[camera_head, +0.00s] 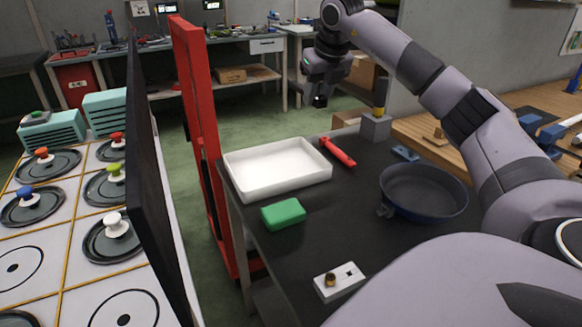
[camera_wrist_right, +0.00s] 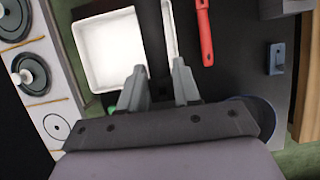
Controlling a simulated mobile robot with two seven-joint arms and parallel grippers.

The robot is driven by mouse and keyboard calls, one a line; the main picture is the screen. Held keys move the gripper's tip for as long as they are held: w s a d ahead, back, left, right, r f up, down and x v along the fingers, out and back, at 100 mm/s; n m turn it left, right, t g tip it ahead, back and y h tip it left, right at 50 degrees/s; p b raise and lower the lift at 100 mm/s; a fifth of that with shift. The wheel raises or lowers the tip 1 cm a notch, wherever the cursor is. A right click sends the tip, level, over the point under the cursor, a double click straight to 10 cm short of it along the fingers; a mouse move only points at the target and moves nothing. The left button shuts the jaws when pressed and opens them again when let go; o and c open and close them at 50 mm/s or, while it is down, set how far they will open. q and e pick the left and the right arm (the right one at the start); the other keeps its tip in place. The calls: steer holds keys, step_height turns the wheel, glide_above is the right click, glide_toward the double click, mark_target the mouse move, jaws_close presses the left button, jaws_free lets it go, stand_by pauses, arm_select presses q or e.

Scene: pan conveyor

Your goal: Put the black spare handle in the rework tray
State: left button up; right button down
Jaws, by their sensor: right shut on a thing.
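The black spare handle (camera_wrist_right: 152,40) shows in the right wrist view as a long dark bar between my right gripper's fingers (camera_wrist_right: 160,86). It covers part of the white tray behind it. In the head view my right gripper (camera_head: 318,100) is held up beyond the far side of the dark table, with a small dark end below it. The white rework tray (camera_head: 240,184) lies at the table's left far corner and looks empty. It also shows in the right wrist view (camera_wrist_right: 108,48). My left gripper is not in view.
A red handle (camera_head: 338,151) lies right of the tray. A green block (camera_head: 283,214) lies in front of it. A blue pan (camera_head: 425,192) and a white block with a brass knob (camera_head: 338,281) are nearer. A red post (camera_head: 200,120) and dark panel (camera_head: 150,180) stand left.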

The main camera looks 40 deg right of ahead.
steer(key=b, duration=0.1)
glide_above(312, 171)
steer(key=s, duration=0.1)
steer(key=f, duration=1.4)
steer(key=shift+a+f, duration=0.25)
steer(key=shift+f, duration=0.05)
step_height(312, 171, down, 4)
steer(key=shift+s+f+b, duration=0.1)
steer(key=shift+f+b, duration=0.15)
steer(key=shift+b, duration=0.05)
steer(key=c, duration=0.8)
jaws_free()
steer(key=shift+a, duration=0.1)
steer(key=shift+s+r, duration=0.15)
steer(key=shift+r, duration=0.3)
steer(key=v, duration=1.1)
steer(key=shift+r, duration=0.1)
